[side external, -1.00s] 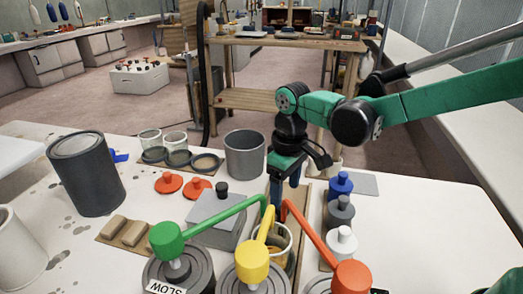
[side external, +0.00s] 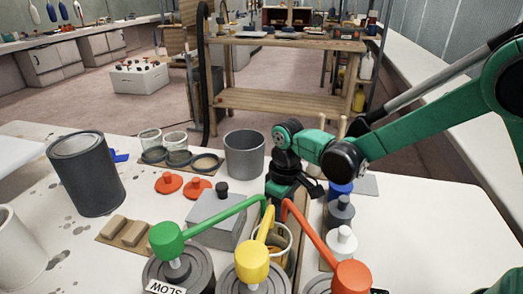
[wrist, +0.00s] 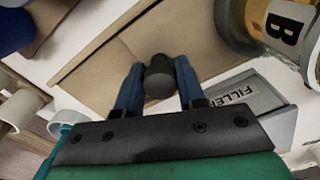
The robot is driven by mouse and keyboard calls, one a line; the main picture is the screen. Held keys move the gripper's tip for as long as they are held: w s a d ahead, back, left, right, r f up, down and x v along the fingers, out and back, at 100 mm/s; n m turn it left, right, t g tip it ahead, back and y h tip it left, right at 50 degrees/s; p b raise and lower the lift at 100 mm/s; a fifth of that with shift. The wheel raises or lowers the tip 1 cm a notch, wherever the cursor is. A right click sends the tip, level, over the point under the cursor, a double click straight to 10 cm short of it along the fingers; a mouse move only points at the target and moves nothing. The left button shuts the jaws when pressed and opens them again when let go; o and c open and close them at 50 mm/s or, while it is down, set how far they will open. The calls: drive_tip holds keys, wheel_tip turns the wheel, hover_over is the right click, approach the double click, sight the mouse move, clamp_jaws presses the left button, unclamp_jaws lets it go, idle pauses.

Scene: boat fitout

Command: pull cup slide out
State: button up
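The slide shows in the wrist view as a tan board (wrist: 105,62) with a dark round knob (wrist: 158,82). A cup with a B label (wrist: 286,27) stands at the upper right of that view. My gripper (wrist: 158,68) has its blue fingers on both sides of the knob, very near it. Whether they press on it I cannot tell. In the side view my gripper (side external: 284,190) is low behind the levers, its fingertips hidden. The cup (side external: 284,236) is partly hidden there behind the yellow lever.
Green (side external: 166,240), yellow (side external: 252,260) and red (side external: 351,278) pump levers stand in front. A grey filler box (side external: 216,217) is left of my gripper, and blue, grey and white bottles (side external: 341,212) are right. A grey pot (side external: 244,155) stands behind.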

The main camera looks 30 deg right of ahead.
clamp_jaws()
idle(1.1)
